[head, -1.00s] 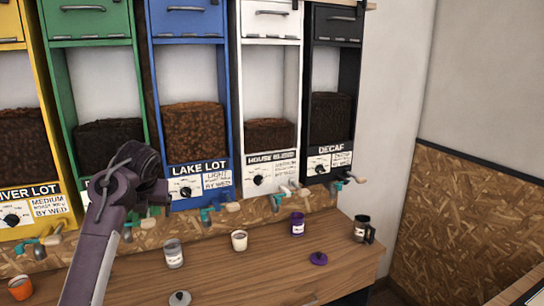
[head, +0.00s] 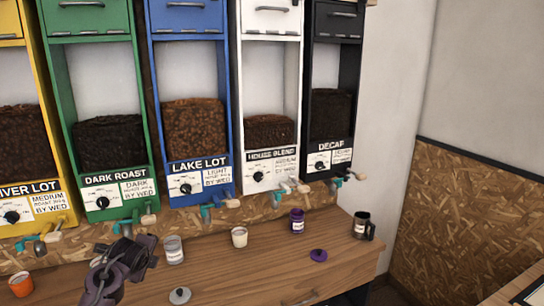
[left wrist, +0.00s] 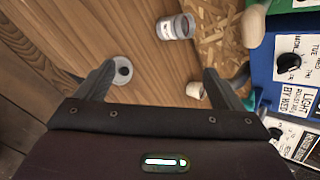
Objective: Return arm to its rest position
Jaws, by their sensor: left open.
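My left gripper (head: 108,278) is low at the left in the head view, above the wooden counter (head: 330,262). In the left wrist view its two fingers (left wrist: 165,80) are spread wide with nothing held between them. A grey canister (head: 173,250) stands on the counter just right of the gripper. A grey lid (head: 180,296) lies in front of it. In the left wrist view, the canister (left wrist: 175,27) lies beyond the fingertips and the lid (left wrist: 121,70) shows near the left finger. My right gripper is not in view.
Dispensers stand along the wall, including the blue Lake Lot one (head: 199,172), with taps over the counter. A white cup (head: 239,237), purple canister (head: 297,220), purple lid (head: 318,255), dark mug (head: 362,226) and orange cup (head: 21,285) stand on the counter. Its front right is clear.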

